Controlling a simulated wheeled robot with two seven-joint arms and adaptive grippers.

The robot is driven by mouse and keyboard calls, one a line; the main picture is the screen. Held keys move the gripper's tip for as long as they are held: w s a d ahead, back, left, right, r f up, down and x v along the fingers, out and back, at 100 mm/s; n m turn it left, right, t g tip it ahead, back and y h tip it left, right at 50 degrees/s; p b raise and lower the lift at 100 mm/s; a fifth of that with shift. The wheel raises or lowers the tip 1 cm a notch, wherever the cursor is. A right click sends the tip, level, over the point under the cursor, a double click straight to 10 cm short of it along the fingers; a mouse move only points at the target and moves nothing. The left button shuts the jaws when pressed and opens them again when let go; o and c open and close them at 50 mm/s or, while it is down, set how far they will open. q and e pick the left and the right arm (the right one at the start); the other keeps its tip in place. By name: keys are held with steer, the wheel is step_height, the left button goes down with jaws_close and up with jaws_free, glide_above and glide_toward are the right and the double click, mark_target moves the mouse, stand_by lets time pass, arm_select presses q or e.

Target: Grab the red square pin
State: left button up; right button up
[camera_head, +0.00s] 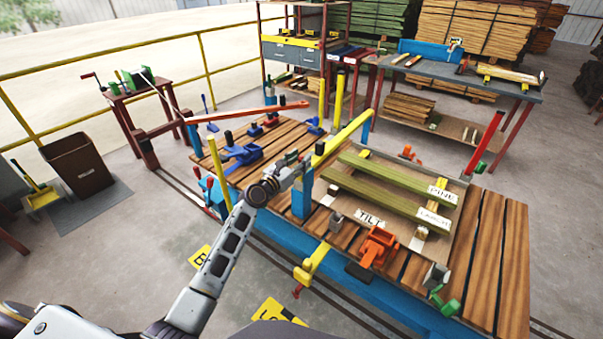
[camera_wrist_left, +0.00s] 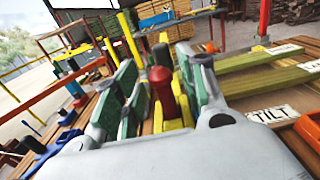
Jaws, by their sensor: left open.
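A dark red upright pin (camera_wrist_left: 163,92) with a rounded head stands between the two fingers of my left gripper (camera_wrist_left: 158,72) in the left wrist view. The fingers are open, with visible gaps on both sides of the pin. A square section on the pin cannot be made out. In the head view my left gripper (camera_head: 298,167) is over the front middle of the slatted bench (camera_head: 490,245), above a blue post (camera_head: 302,197). There the gripper hides the pin, and I cannot tell it apart. My right gripper is not in view.
A yellow bar (camera_head: 345,136) passes close beyond the gripper. Green beams (camera_head: 385,195) lie on a board to its right, with an orange clamp (camera_head: 378,247) at the front. A blue clamp (camera_head: 240,155) and a yellow post (camera_head: 219,172) stand to its left.

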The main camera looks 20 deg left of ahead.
arm_select(q)
steer(key=shift+w+d, duration=0.25)
steer(key=shift+w, duration=0.45)
jaws_close()
